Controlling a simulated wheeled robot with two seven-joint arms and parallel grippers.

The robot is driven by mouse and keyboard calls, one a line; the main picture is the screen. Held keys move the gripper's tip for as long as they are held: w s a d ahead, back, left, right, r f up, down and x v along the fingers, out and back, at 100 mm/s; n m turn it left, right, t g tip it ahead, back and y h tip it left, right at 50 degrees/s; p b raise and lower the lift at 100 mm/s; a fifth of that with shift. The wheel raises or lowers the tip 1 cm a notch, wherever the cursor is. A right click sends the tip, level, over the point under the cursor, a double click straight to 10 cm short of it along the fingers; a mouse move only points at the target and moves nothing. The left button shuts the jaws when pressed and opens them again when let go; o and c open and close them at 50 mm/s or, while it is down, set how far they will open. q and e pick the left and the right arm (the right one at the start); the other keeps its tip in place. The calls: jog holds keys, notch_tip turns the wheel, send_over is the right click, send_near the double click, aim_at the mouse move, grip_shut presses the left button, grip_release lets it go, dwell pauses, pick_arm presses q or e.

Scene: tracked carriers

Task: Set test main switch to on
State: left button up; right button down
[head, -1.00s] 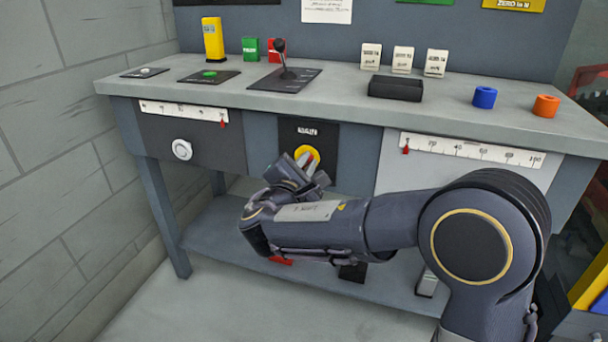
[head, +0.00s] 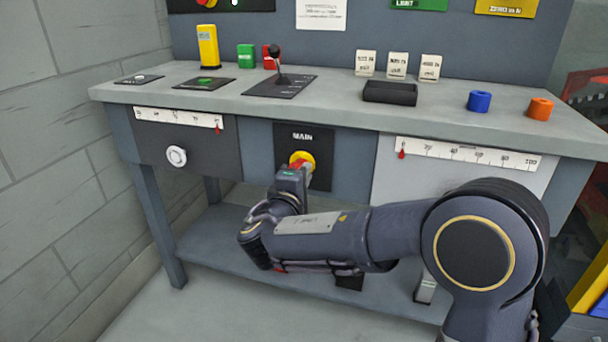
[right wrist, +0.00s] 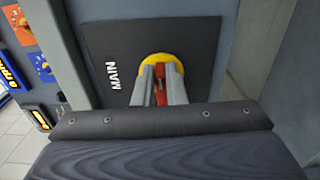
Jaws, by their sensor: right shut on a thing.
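The main switch is a yellow disc (head: 304,158) with a red handle, on a black plate marked MAIN (head: 321,172) on the bench front. My right gripper (head: 293,168) is at the switch and hides part of it. In the right wrist view the two fingers of my right gripper (right wrist: 160,88) are shut on the red handle (right wrist: 160,86), with the yellow disc (right wrist: 160,60) behind them. There the plate appears turned, with the word MAIN running up its left side. My left gripper is not in view.
A slider scale with a white knob (head: 176,156) is left of the switch, another scale (head: 468,152) right. A wall is at left.

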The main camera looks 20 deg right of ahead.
jog(key=shift+f, duration=0.15)
dwell(0.4)
jog(key=c, duration=1.5)
grip_release()
jog(key=shift+s, duration=0.1)
jog(key=p+v, duration=0.2)
jog(key=v, duration=0.5)
jog(key=shift+s+a, duration=0.25)
jog(key=shift+d, duration=0.1)
